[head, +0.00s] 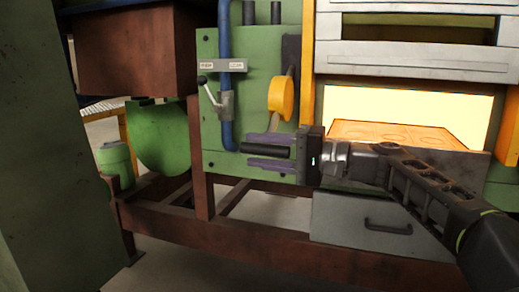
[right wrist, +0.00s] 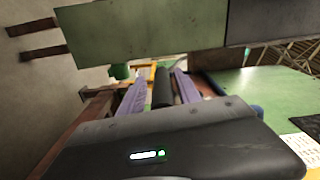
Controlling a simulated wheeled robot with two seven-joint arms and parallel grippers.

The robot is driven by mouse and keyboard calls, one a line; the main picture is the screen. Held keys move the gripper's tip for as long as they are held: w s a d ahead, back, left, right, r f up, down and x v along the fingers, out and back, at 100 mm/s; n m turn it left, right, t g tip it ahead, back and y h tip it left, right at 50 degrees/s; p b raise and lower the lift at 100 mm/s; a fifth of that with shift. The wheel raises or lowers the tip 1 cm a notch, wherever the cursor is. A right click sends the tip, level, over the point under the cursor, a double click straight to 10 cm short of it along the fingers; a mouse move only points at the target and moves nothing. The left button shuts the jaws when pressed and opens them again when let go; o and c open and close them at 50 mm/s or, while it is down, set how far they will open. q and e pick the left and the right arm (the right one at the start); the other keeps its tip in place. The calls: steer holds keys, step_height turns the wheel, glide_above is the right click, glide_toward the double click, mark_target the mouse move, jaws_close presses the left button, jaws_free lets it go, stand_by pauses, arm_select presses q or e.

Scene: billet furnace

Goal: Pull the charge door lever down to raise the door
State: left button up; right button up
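The charge door lever has a yellow hub (head: 282,97) on the green panel, and its arm hangs down from it. Its black grip (head: 266,151) lies level at the bottom, pointing out from the panel. My right gripper (head: 270,151) has its purple fingers above and below this grip. In the right wrist view the black grip (right wrist: 163,88) lies between the two fingers, with a gap seen at least on the left, so the gripper looks open around it. The grey charge door (head: 415,61) stands above a glowing opening. My left gripper is out of view.
A small lever valve (head: 222,103) on a blue pipe (head: 225,45) is left of the lever. A brown frame (head: 240,243) runs below, with a grey drawer-like box (head: 365,226) under the opening. Glowing orange slabs (head: 395,134) lie inside.

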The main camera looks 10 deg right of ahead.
mark_target(294, 154)
steer(key=shift+o, duration=0.9)
steer(key=shift+w+d+f, duration=0.15)
steer(key=shift+d, duration=0.05)
steer(key=p+v, duration=0.1)
steer(key=v, duration=0.6)
steer(key=shift+s+d, duration=0.3)
